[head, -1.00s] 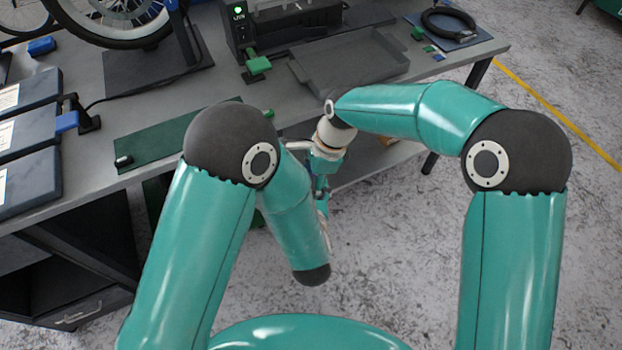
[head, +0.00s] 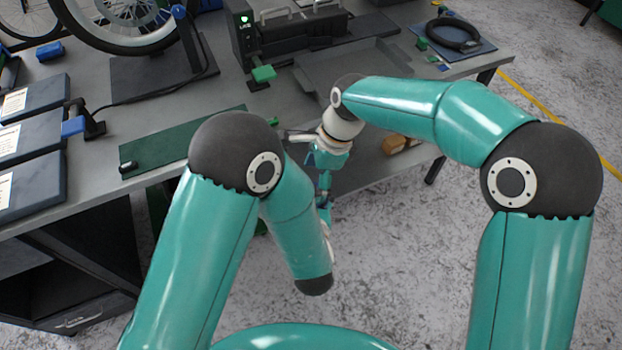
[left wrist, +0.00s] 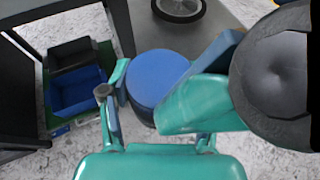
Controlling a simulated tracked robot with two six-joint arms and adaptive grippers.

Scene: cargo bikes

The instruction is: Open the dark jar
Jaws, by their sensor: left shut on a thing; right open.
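A round thing with a flat blue top (left wrist: 157,78) and a darker side shows in the left wrist view, and it may be the jar's lid end. My left gripper (left wrist: 170,70) is shut on it, with a finger on each side. Part of the right finger is hidden by a teal arm part. In the head view my left gripper is mostly hidden behind my left forearm. My right gripper (head: 326,176) is open and points down in front of the workbench's edge, close to the left one. I cannot tell whether it touches the jar.
The grey workbench (head: 240,95) carries a green mat (head: 185,138), a grey tray (head: 352,70), a wheel and dark cases (head: 30,135). Blue and black bins (left wrist: 75,90) stand low at left in the wrist view.

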